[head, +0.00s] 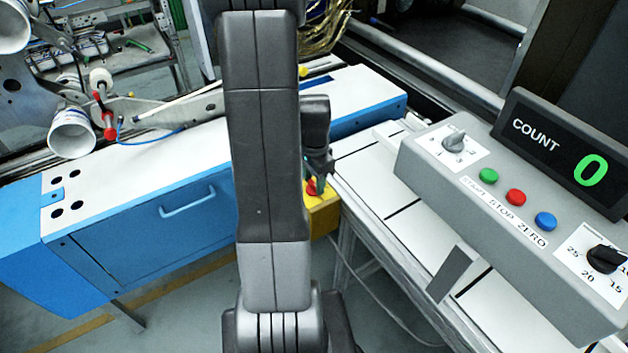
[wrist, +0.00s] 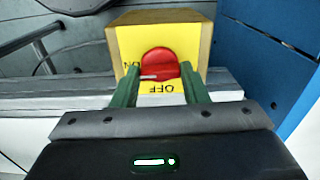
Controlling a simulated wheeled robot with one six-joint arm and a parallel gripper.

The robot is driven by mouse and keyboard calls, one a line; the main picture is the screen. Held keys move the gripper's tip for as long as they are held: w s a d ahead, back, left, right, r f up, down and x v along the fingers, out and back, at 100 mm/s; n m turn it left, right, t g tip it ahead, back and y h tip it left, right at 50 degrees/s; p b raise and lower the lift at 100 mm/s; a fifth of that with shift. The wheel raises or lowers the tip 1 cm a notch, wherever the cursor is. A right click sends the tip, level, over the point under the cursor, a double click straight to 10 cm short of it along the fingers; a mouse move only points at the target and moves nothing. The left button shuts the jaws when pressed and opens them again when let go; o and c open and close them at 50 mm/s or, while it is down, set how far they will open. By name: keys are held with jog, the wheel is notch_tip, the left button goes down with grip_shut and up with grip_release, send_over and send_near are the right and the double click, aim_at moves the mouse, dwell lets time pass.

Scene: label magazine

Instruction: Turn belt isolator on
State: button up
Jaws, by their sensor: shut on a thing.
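The belt isolator is a yellow box (wrist: 195,45) with a red rotary knob (wrist: 160,62), ahead of my gripper in the wrist view. Its face reads ON at the left and OFF at the bottom. A pale pointer line on the knob points left, towards ON. My gripper's green fingers (wrist: 160,76) stand on either side of the knob and are shut on it. In the head view the yellow box (head: 324,217) is partly hidden behind my arm, with my gripper (head: 317,178) at its knob.
A grey control box (head: 420,165) with a selector, buttons, a dial and a COUNT display (head: 560,152) reading 0 stands at the right. A blue and white machine cabinet (head: 140,235) is at the left. A cable (head: 375,300) hangs below the isolator.

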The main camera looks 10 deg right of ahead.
aim_at(314, 183)
jog(key=shift+r+m, duration=0.1)
jog(key=shift+m, duration=0.2)
dwell(0.4)
jog(key=o, duration=1)
notch_tip(314, 183, up, 14)
jog(key=shift+f, duration=0.15)
